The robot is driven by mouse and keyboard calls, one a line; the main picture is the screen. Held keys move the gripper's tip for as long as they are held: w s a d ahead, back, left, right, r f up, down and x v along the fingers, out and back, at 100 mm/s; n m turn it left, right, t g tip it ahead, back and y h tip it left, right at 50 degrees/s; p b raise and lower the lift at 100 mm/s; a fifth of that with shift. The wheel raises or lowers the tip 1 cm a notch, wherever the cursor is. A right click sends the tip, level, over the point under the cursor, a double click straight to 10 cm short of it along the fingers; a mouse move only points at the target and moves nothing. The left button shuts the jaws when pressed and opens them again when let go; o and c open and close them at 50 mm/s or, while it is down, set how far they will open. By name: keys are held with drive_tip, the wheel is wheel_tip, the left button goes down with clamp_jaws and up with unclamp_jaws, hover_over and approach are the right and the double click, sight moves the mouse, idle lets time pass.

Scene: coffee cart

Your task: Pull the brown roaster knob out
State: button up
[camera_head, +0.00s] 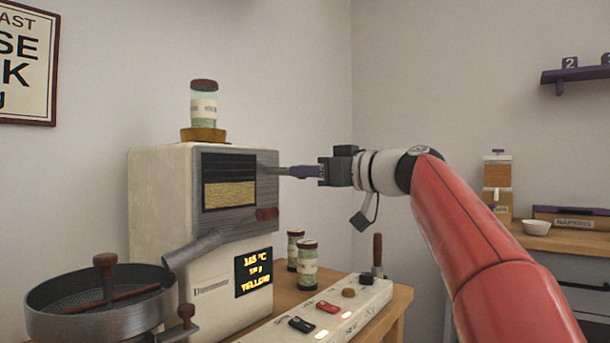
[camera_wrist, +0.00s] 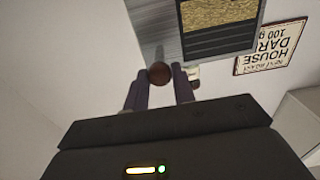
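The cream roaster (camera_head: 160,200) stands at the left with a grey front panel and a window of tan beans. A grey rod (camera_head: 275,169) sticks out of the panel beside the window's upper right and runs into my gripper (camera_head: 292,171). In the wrist view, the round brown knob (camera_wrist: 159,72) is at the rod's end, between the fingertips of my gripper (camera_wrist: 160,78), which look closed against its sides. In the head view this knob is hidden by the fingers. Another brown knob (camera_head: 267,213) sits lower on the panel, apart from my gripper.
A jar (camera_head: 204,105) stands on top of the roaster. Two jars (camera_head: 307,265) and a switch panel (camera_head: 335,310) are on the wooden counter below. A round cooling tray (camera_head: 90,325) is at the lower left.

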drive_tip(key=shift+o, duration=1.2)
drive_tip(key=shift+s+d, duration=0.15)
drive_tip(key=shift+d, duration=0.1)
drive_tip(key=shift+o, duration=0.9)
drive_tip(key=b+v, duration=0.1)
drive_tip(key=v, duration=0.6)
drive_tip(key=shift+s+d, duration=0.25)
drive_tip(key=shift+d, duration=0.05)
drive_tip(key=s+d+f+m+g+h+p, duration=0.1)
drive_tip(key=s+d+f+m+h+p, duration=0.1)
drive_tip(key=s+f, duration=0.7)
drive_tip(key=s+d+f+m+g+h+p, duration=0.2)
drive_tip(key=s+f+m+h, duration=0.3)
drive_tip(key=f, duration=1.1)
drive_tip(key=s+d+f+m+g+h+p, duration=0.2)
drive_tip(key=s+f+h, duration=0.5)
drive_tip(key=s+f, duration=0.5)
drive_tip(key=shift+s+d+f+m+p, duration=0.4)
drive_tip(key=shift+m+p, duration=0.3)
drive_tip(key=shift+p, duration=0.15)
